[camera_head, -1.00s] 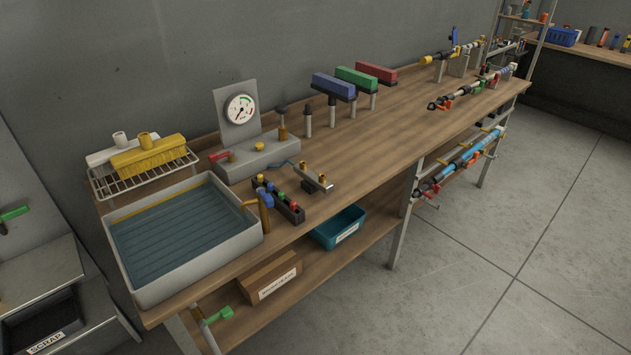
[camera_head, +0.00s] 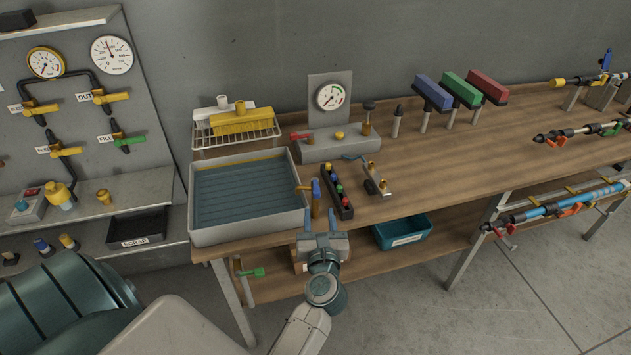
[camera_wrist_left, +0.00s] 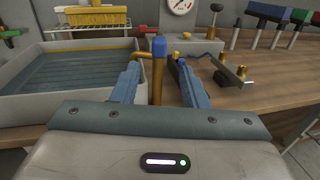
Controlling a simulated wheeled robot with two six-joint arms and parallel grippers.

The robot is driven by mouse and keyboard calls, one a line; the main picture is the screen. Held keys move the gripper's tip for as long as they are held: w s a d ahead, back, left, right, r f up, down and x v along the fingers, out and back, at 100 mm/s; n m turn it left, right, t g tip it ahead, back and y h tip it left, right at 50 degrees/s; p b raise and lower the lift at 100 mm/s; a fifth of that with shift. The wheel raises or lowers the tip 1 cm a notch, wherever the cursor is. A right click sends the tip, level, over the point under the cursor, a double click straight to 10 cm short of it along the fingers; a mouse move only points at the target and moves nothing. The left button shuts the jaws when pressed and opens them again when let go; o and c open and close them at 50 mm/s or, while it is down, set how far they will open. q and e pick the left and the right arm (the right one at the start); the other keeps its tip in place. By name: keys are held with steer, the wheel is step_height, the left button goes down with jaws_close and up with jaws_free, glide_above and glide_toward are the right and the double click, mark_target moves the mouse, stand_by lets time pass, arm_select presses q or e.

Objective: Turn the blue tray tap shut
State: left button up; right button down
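The blue tray tap (camera_head: 316,188) stands at the right front corner of the grey water tray (camera_head: 249,232). It has a blue handle pointing up, a brass body and a spout towards the tray. In the left wrist view the tap (camera_wrist_left: 158,47) shows upright between the lines of my fingers. My left gripper (camera_head: 320,223) is open and empty, in front of the tap at the bench's front edge, its fingers pointing at it. Whether either finger touches the tap I cannot tell. My right gripper is not in view.
A dark block with coloured knobs (camera_head: 336,192) and a metal bracket (camera_head: 374,176) sit close right of the tap. A gauge unit (camera_head: 339,145) stands behind. A teal bin (camera_head: 402,232) is on the lower shelf. A wall panel with valves (camera_head: 88,110) is at left.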

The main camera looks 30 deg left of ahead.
mark_target(316, 185)
arm_select(q)
steer(key=shift+n, duration=0.3)
steer(key=p+x, duration=0.1)
steer(key=x, duration=0.2)
steer(key=p+x, duration=0.1)
steer(key=x, duration=0.2)
steer(key=p+x, duration=0.2)
steer(key=x, duration=0.1)
steer(key=shift+w+a+r, duration=0.3)
steer(key=shift+r, duration=0.1)
steer(key=shift+w+a, duration=0.3)
steer(key=shift+w, duration=0.1)
steer(key=shift+f, duration=0.1)
jaws_close()
